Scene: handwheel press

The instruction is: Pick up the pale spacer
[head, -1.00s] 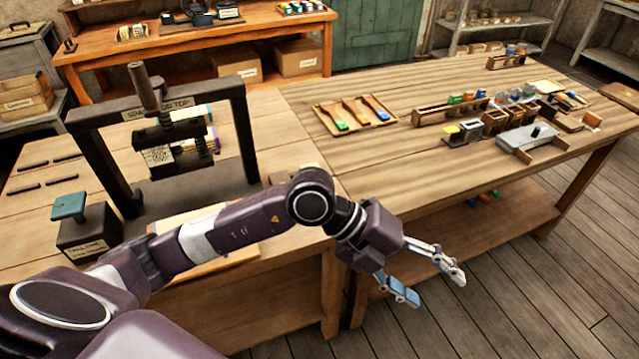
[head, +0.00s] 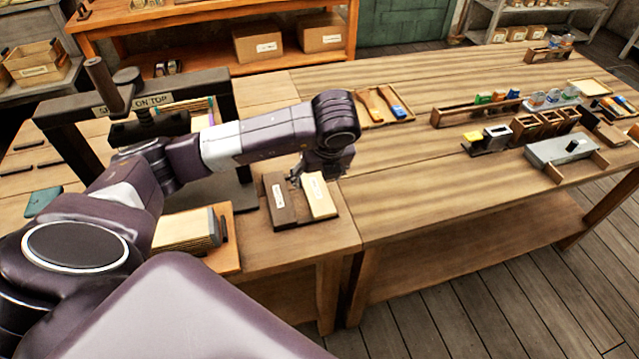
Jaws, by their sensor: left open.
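The pale spacer (head: 320,198) is a light wooden block with a small label. My left gripper (head: 298,180) points down at the far ends of these two blocks, close to the pale one. It is open, but its fingers are small and partly hidden by my wrist. I cannot tell whether a finger touches the pale spacer. My right gripper is not in view.
The handwheel press (head: 150,102) stands behind my left arm. A stack of boards on a wooden tray (head: 225,262) lies left of the blocks. A brush tray (head: 372,122) sits behind my wrist. The long tabletop (head: 420,190) to the right is mostly clear in front.

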